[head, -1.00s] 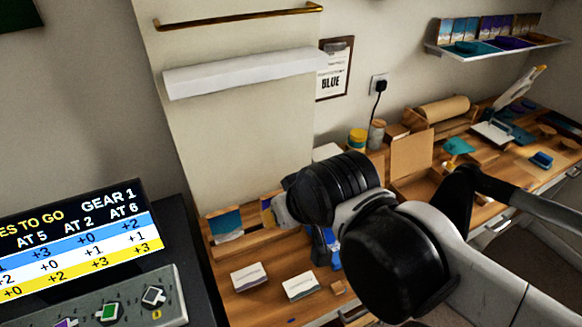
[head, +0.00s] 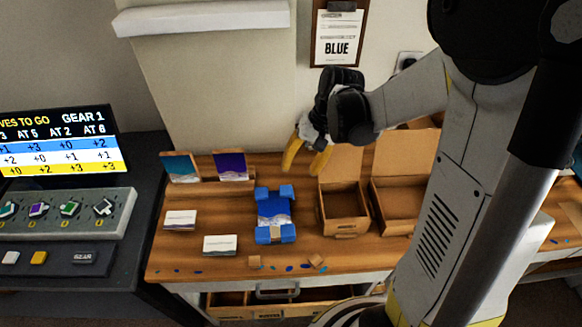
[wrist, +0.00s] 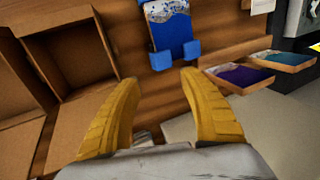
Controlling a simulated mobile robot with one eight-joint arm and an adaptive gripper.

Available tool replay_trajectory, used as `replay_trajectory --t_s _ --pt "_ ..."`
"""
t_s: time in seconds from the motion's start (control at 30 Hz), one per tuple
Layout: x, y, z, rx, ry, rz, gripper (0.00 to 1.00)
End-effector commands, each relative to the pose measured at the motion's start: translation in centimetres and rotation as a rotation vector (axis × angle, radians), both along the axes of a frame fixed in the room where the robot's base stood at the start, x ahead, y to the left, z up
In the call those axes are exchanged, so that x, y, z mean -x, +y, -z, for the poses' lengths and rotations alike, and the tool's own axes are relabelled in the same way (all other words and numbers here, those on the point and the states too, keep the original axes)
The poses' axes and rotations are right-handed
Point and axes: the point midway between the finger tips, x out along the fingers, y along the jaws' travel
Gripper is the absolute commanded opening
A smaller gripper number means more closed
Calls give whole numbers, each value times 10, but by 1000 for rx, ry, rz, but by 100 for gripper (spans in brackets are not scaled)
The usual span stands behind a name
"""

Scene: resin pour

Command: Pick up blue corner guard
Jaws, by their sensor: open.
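A blue-and-white panel (head: 274,210) lies flat on the wooden bench, with a blue corner guard at each corner. The near-left guard (head: 263,235), near-right guard (head: 288,232), far-left guard (head: 262,193) and far-right guard (head: 287,191) all show. In the wrist view, two blue guards (wrist: 160,61) sit at the panel's end closest to my fingers; its other end is cut off. My gripper (head: 305,162) has yellow fingers, spread open and empty, above the back of the bench beyond the panel. It also shows in the wrist view (wrist: 156,80), apart from the guards.
Open cardboard boxes (head: 344,226) stand right of the panel. Two small art tiles (head: 230,167) lean at the back left. White card stacks (head: 220,244) lie left of the panel. Small blue bits lie along the front edge. A clipboard reading BLUE (head: 338,40) hangs behind.

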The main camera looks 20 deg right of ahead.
Motion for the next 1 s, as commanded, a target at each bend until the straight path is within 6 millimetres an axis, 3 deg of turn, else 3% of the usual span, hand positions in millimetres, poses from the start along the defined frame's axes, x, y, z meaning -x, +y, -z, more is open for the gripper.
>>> replay_trajectory --t_s 0.8,1.0 --pt "-8 32 102 -1 3 -1 50" --pt "-8 33 103 -1 3 0 50"
